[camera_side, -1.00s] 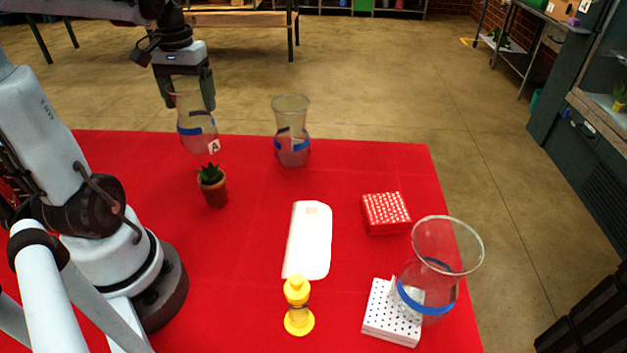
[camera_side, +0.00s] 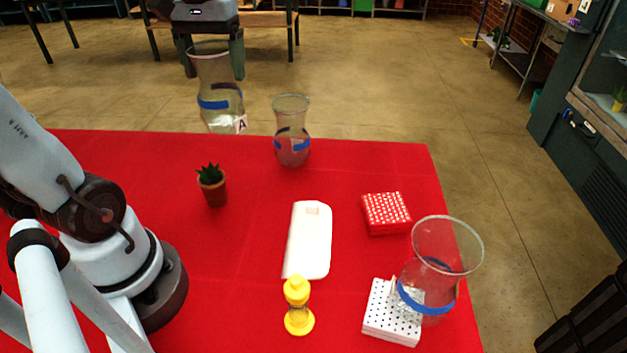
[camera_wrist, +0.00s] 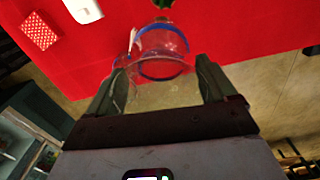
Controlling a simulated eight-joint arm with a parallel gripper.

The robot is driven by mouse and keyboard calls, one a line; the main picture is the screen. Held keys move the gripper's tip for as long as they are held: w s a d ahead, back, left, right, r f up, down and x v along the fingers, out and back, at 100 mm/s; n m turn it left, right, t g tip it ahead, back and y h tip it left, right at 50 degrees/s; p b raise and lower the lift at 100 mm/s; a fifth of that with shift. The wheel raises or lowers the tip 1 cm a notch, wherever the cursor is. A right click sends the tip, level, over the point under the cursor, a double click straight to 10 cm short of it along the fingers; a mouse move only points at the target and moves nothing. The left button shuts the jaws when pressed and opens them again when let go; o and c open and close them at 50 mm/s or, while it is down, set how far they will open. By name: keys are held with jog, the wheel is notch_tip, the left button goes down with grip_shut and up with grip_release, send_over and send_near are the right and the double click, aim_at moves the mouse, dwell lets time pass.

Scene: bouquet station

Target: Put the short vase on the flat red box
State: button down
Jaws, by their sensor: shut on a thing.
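My gripper (camera_side: 211,62) is shut on a clear glass vase (camera_side: 215,90) with a blue band and an "A" tag. It holds the vase upright in the air above the far left table edge. In the wrist view the held vase (camera_wrist: 162,85) is between the fingers. A second blue-banded glass vase (camera_side: 291,135) stands on the table just right of it. A larger-looking glass vase (camera_side: 440,270) stands at the front right. I cannot tell for sure which vase is shortest. The flat red box (camera_side: 386,213), with a white-dotted top, lies right of centre with nothing on it.
A potted succulent (camera_side: 212,187) stands at the left of the red table. A white flat object (camera_side: 308,240) lies mid-table, with a yellow hourglass-shaped item (camera_side: 298,306) in front. A white perforated block (camera_side: 391,318) lies by the front right vase.

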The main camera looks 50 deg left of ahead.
jog(key=w+d+r+m, duration=0.6)
jog(key=w+d+m, duration=0.1)
jog(key=w+d, duration=0.5)
jog(key=w+d+f+m, duration=0.1)
jog(key=w+d+m, duration=0.15)
jog(key=d, duration=0.55)
jog(key=w+d+f+m, duration=0.1)
jog(key=w+d+m, duration=0.15)
jog(key=d, duration=0.55)
notch_tip(320, 180, down, 15)
jog(key=shift+s+r+m, duration=0.2)
jog(key=shift+s+m, duration=0.05)
jog(key=shift+m, duration=0.05)
dwell(0.8)
jog(key=shift+d+f, duration=0.1)
jog(key=shift+f, duration=0.05)
grip_release()
